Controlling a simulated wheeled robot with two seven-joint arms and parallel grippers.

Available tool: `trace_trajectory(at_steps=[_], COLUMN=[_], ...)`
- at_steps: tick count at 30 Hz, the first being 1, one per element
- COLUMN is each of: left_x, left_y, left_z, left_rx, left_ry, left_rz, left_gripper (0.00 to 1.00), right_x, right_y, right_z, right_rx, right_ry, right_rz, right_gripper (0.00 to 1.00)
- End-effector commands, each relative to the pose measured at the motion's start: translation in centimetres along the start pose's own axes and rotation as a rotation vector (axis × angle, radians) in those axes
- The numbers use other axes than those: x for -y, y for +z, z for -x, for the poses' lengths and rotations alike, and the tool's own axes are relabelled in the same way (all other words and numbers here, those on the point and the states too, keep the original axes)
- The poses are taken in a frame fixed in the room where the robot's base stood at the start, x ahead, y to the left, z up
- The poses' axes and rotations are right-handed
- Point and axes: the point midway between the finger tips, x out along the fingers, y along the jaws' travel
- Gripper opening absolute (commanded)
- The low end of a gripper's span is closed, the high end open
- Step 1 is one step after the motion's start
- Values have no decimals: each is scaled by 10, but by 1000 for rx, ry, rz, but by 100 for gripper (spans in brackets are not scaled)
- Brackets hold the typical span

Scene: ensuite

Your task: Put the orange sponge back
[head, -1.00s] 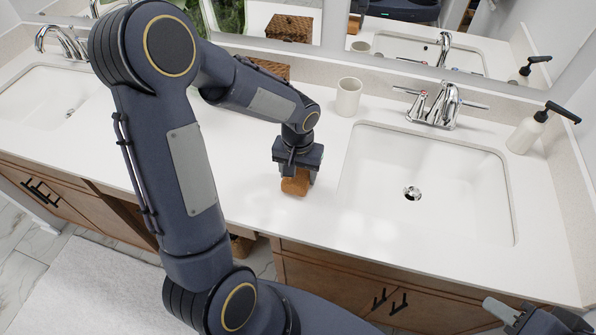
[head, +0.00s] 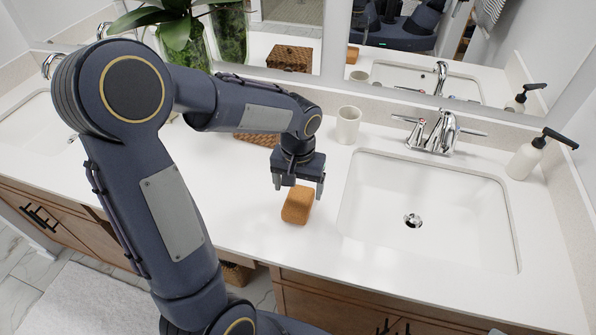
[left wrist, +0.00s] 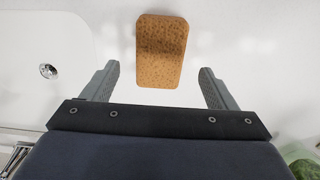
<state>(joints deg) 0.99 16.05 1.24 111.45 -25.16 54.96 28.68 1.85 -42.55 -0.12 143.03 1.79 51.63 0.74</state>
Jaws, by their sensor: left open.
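The orange sponge (head: 297,206) lies flat on the white countertop, just left of the right-hand sink. My left gripper (head: 298,190) is open and empty above the counter, a little behind and above the sponge. In the left wrist view the sponge (left wrist: 161,52) lies ahead of the two spread fingers (left wrist: 160,85), with clear space between it and each finger. My right gripper is not in the head view now.
The sink (head: 430,210) is right of the sponge, with a chrome faucet (head: 437,132) behind it. A cup (head: 347,125), a woven basket (head: 258,138) partly hidden by my arm, and a soap dispenser (head: 530,155) stand on the counter. Bare counter surrounds the sponge.

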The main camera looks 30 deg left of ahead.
Motion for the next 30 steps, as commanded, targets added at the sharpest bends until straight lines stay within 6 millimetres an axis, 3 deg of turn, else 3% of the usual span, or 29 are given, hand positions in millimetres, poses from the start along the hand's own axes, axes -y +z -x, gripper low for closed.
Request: trace_trajectory(at_steps=[6, 14, 17, 21, 25, 30], left_x=[0, 3, 9, 14, 10, 2], left_y=[-1, 10, 36, 88, 131, 164], left_z=[42, 66, 80, 95, 97, 92], left_rx=[-3, -17, -62, -167, -276, -384], left_ry=[0, 25, 87, 211, 314, 395], left_rz=[0, -3, -12, -36, -57, -77], left_gripper=[80, 80, 80, 80, 80, 80], right_x=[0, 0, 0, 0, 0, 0], right_y=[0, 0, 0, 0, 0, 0], right_z=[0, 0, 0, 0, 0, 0], right_rx=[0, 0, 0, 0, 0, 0], right_ry=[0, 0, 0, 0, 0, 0], right_rz=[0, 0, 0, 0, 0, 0], right_gripper=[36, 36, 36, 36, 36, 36])
